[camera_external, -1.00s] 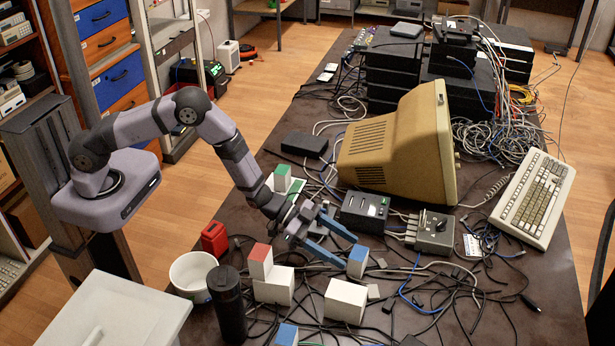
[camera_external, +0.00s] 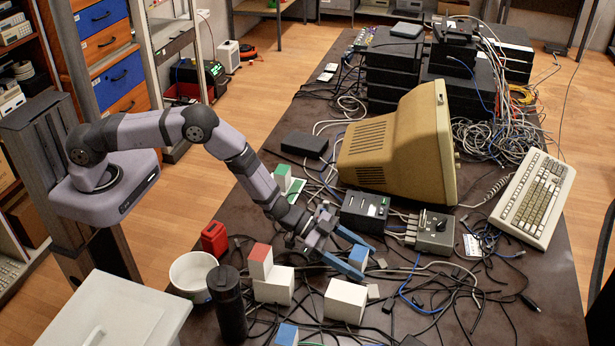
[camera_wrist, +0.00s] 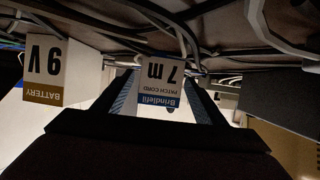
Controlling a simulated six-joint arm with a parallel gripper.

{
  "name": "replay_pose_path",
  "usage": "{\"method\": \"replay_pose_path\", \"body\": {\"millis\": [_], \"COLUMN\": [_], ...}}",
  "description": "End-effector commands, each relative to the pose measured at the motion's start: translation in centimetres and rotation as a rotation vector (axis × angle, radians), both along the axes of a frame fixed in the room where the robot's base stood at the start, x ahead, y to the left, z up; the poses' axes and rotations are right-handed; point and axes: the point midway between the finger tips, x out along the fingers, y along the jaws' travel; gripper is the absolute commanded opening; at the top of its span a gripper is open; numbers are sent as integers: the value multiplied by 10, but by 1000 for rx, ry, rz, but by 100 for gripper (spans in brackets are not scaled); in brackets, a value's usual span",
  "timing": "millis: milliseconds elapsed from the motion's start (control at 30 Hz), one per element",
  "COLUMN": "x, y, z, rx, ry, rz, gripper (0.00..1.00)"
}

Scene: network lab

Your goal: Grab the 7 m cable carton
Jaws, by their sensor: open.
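The 7 m cable carton (camera_wrist: 160,82) is a small white box with a blue band, marked "7 m" and "patch cord"; its print appears upside down in the wrist view. In the outside view it is the small blue-topped carton (camera_external: 358,257) on the dark table. My gripper (camera_external: 364,261) is open and low over the table, with its blue fingers on either side of the carton. In the wrist view the carton stands between the two fingers (camera_wrist: 158,92). I cannot tell whether either finger touches it.
A white 9V battery carton (camera_wrist: 62,72) stands beside the left finger in the wrist view. A larger white box (camera_external: 345,301), a red-topped block (camera_external: 260,262) and a dark bottle (camera_external: 227,305) stand nearby. Loose cables cover the table. A grey switch box (camera_external: 435,232) is to the right.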

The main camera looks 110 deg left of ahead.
Motion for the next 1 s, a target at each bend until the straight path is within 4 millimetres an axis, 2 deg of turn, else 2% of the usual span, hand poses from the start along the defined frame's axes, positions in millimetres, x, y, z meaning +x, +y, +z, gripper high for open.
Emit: {"method": "replay_pose_path", "body": {"millis": [233,433,767,1000], "x": [0,0,1,1], "y": [0,0,0,0], "z": [-1,0,1,12], "rx": [0,0,1,1], "ry": [1,0,-2,-3], "rz": [-1,0,0,-1], "gripper": [65,17,18,18]}}
